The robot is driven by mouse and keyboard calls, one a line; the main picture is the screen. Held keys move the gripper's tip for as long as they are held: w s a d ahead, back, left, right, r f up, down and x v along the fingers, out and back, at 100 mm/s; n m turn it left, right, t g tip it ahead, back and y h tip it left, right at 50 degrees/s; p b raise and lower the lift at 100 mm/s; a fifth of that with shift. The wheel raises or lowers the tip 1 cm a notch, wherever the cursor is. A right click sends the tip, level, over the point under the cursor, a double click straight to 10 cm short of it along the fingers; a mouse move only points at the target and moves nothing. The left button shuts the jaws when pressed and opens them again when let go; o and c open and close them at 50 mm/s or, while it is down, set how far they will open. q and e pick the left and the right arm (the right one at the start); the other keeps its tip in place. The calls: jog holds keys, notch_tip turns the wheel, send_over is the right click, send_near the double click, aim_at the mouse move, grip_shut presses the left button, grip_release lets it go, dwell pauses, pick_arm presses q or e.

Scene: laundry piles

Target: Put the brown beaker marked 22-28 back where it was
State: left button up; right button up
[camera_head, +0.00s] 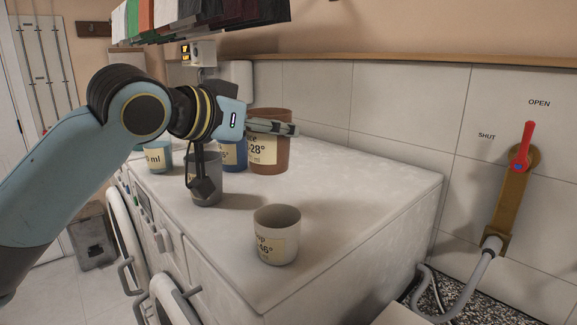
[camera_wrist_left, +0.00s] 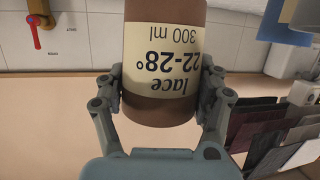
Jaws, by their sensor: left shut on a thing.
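The brown beaker (camera_head: 270,160) has a cream label; in the wrist view the beaker (camera_wrist_left: 163,105) reads 22-28° and 300 ml, upside down in that picture. My left gripper (camera_head: 272,127) reaches across it from the left and is shut on it. In the wrist view the fingers of the gripper (camera_wrist_left: 160,95) press on both sides of the beaker near its rim. My right gripper is not in view.
A blue beaker (camera_head: 234,153), a grey beaker (camera_head: 207,185) and a teal beaker (camera_head: 158,158) stand to the left. A cream-grey beaker (camera_head: 277,238) marked 46° stands near the front edge. The right part of the top is clear. Hanging cloths (camera_head: 200,18) are above.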

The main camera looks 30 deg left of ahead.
pick_arm(q)
jog(key=w+f, duration=0.1)
jog(key=f, duration=0.1)
jog(key=w+f+p, duration=0.1)
jog(key=w+f, duration=0.1)
jog(key=w+d+f, duration=0.1)
jog(key=f, duration=0.1)
jog(key=shift+w+f, duration=0.35)
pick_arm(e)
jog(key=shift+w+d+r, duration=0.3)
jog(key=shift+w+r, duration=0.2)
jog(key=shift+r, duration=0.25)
pick_arm(q)
jog(key=shift+f, duration=0.2)
jog(key=o, duration=1.2)
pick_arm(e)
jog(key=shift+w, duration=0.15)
pick_arm(q)
jog(key=shift+o, duration=0.2)
